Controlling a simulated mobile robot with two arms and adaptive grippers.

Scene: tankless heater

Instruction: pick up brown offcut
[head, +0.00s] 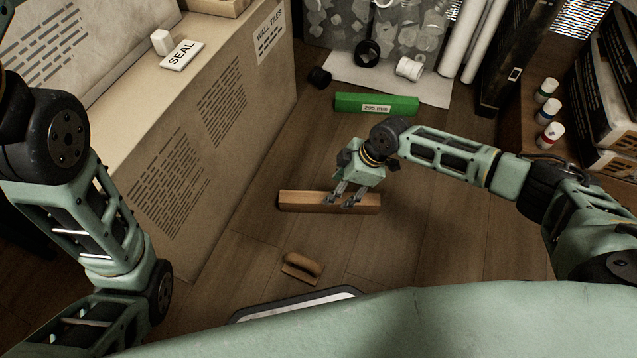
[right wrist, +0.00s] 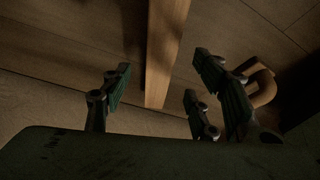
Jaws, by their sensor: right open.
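The brown offcut (head: 300,199) is a bar of wood lying flat on the floor in the middle of the head view. It also shows in the right wrist view (right wrist: 164,45), running down from the top edge. My right gripper (head: 343,199) is over the right half of the offcut, with its fingers pointing down. In the right wrist view its fingers (right wrist: 160,95) are spread apart, with the offcut's end between them; I cannot tell whether they touch it. My left arm shows at the left of the head view, but its gripper is out of the picture.
A large cardboard box (head: 235,150) stands left of the offcut. A green block (head: 376,104) lies beyond it. A wooden-handled tool (head: 301,266) lies nearer me. Paint bottles (head: 549,112) stand at the right. Floor around the offcut is clear.

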